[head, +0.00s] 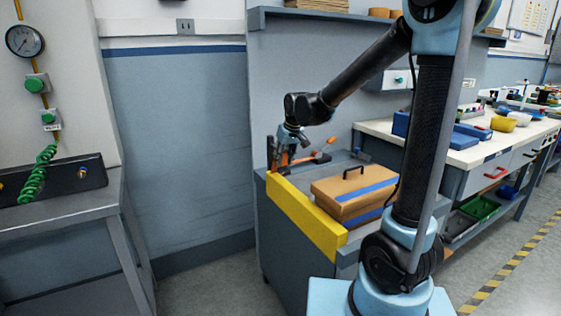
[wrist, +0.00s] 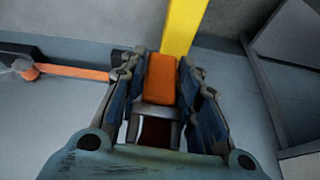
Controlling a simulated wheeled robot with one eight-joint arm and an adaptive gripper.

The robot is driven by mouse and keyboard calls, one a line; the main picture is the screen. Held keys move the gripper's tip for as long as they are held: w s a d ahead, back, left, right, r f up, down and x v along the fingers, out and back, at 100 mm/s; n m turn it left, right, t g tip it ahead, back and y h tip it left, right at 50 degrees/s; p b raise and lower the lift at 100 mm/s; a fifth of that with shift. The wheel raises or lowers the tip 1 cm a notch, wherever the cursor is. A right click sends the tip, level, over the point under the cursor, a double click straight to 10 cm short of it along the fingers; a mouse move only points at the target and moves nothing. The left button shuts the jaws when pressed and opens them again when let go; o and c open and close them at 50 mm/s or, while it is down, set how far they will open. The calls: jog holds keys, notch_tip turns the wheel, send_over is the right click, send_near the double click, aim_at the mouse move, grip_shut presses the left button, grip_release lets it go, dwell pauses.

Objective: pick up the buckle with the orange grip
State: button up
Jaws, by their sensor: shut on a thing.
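The buckle's orange grip (wrist: 160,78) sits between the two fingers of my gripper (wrist: 160,68) in the wrist view. A grey metal part shows just below the grip, between the fingers. In the head view my gripper (head: 285,157) points down at the left end of the grey bench top, close behind the yellow edge. The fingers are shut on the orange grip. Most of the buckle is hidden by the gripper in the head view, and I cannot tell whether it is clear of the bench.
An orange bar (wrist: 75,72) lies left of the fingers in the wrist view. A tan case with blue bands (head: 350,190) stands on the bench, right of my gripper. The yellow edge (head: 300,213) runs along the bench's side. A white workbench (head: 470,155) stands farther right.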

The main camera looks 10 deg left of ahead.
notch_tip(320, 180, up, 12)
jog(key=shift+r, duration=0.1)
dwell(0.4)
dwell(0.3)
